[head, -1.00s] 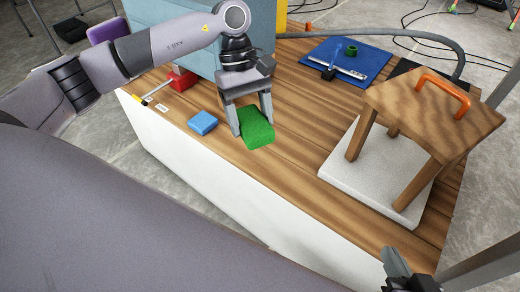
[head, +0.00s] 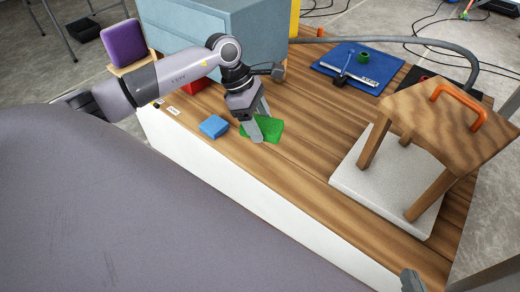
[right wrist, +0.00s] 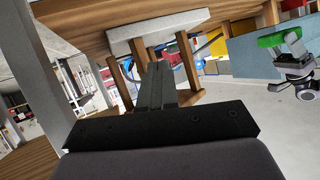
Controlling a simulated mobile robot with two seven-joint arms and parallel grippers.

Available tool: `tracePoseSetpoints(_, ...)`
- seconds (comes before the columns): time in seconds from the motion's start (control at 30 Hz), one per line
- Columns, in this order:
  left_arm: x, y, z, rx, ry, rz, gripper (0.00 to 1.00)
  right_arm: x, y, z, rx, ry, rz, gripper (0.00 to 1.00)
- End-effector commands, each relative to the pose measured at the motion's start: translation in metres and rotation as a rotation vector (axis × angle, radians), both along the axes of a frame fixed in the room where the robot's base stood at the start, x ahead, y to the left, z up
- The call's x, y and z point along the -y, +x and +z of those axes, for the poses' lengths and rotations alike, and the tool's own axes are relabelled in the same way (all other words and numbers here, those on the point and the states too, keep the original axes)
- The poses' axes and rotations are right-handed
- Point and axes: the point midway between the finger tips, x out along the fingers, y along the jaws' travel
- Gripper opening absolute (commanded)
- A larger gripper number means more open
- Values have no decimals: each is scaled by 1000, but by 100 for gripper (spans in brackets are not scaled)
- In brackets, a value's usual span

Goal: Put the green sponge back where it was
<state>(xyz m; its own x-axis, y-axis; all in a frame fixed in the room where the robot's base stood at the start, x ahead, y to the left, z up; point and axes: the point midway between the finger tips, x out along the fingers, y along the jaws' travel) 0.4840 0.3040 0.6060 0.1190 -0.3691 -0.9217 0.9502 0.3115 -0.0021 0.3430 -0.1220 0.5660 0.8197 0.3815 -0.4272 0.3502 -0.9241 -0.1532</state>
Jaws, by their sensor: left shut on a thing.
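The green sponge (head: 272,130) is at the table's front left, right of the blue sponge (head: 214,126). My left gripper (head: 256,132) is shut on it, with one finger in front of its left part. Whether the sponge touches the table is hard to tell. The green sponge (right wrist: 270,40) also shows in the right wrist view, with my left gripper (right wrist: 293,37) at it. My right gripper (head: 411,279) is partly in view at the bottom edge of the head view. Its fingers (right wrist: 156,88) look shut and empty in the right wrist view.
A wooden stand with an orange handle (head: 460,105) is over a pale slab (head: 375,195) at right. A blue cabinet (head: 230,35), a red object (head: 194,86), a purple block (head: 124,43) and a blue mat (head: 385,65) are farther back. The middle tabletop is clear.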

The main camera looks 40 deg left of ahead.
Motion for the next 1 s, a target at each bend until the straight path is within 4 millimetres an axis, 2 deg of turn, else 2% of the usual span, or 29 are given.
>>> tracePoseSetpoints(0.03,0,-1,-18,-4,0,-1,39,-2,1,-4,1,16,4,0)
tracePoseSetpoints(0.2,0,0,-51,-1,0,-1,39,-9,3,-5,-1,61,16,0)
tracePoseSetpoints(0.47,1,0,-68,0,0,-2,39,-13,4,-6,-3,87,23,0)
tracePoseSetpoints(0.73,1,0,-114,-2,-2,-2,39,-22,6,-12,-9,147,42,0)
tracePoseSetpoints(1.0,0,0,-118,1,1,-3,39,-25,6,-7,-9,165,49,0)
